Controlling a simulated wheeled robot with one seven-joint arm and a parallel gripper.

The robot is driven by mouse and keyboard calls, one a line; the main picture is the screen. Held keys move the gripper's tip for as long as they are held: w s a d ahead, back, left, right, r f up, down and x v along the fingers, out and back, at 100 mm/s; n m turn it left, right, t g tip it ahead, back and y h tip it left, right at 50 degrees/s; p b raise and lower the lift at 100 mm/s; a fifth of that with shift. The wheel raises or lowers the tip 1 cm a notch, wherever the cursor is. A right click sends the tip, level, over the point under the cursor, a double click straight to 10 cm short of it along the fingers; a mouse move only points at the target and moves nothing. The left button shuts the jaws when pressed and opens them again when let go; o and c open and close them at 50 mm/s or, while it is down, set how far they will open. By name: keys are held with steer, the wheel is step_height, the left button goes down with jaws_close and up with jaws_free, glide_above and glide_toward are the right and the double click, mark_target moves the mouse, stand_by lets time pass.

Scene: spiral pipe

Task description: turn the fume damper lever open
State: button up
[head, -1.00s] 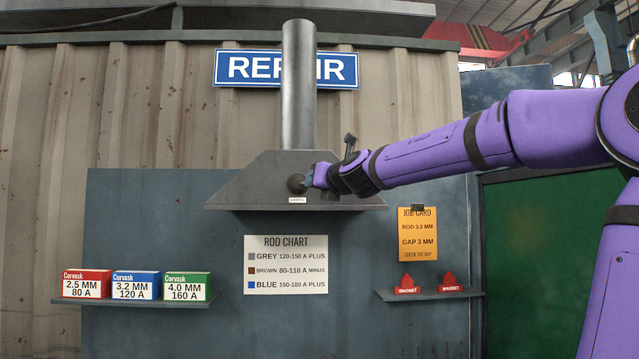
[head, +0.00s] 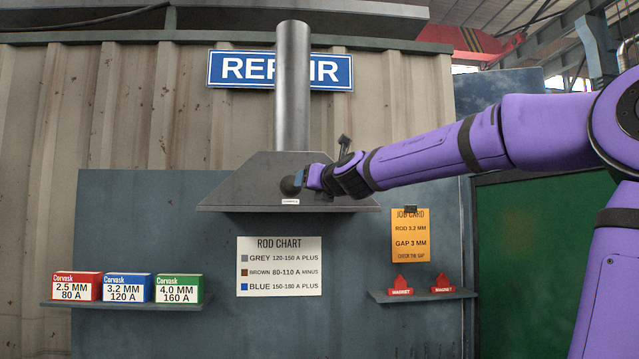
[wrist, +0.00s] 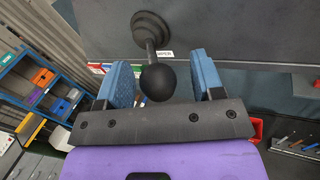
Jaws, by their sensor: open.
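The fume damper lever (wrist: 157,82) shows in the wrist view as a black ball knob on a short shaft from a round dark base. Its base (head: 289,187) also shows on the front of the grey hood (head: 250,184) in the head view. My gripper (wrist: 163,72) is open, with one blue finger on each side of the knob. Gaps show on both sides, and the left one looks narrower. In the head view my gripper (head: 301,180) is at the hood front and hides the knob. A small white label (head: 290,202) sits below the lever base.
A metal duct (head: 293,85) rises from the hood. Below the hood are a rod chart (head: 279,266), a left shelf (head: 120,305) with three rod boxes, and a right shelf (head: 424,297) with two red magnets. An orange job card (head: 411,236) hangs at right.

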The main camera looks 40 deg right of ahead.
steer(key=s+a, duration=0.1)
steer(key=s, duration=0.9)
steer(key=shift+s+a, duration=0.3)
steer(key=shift+a, duration=0.05)
stand_by(0.5)
steer(key=s+a+f+m+g+y, duration=0.1)
steer(key=s+a+f+m+g, duration=0.3)
steer(key=f+m, duration=0.5)
steer(key=s+a+f+m+g+y, duration=0.1)
steer(key=s+a+f+m+g, duration=0.3)
steer(key=s+a+f+m, duration=0.3)
steer(key=s+a+f+m+g, duration=0.4)
steer(key=s+a+f+m, duration=0.2)
steer(key=f+m, duration=0.6)
steer(key=s+m, duration=0.2)
steer(key=m, duration=0.1)
steer(key=shift+a+f+m+g+y, duration=0.15)
steer(key=shift+f+m+g+y, duration=0.15)
steer(key=shift+m+y, duration=0.1)
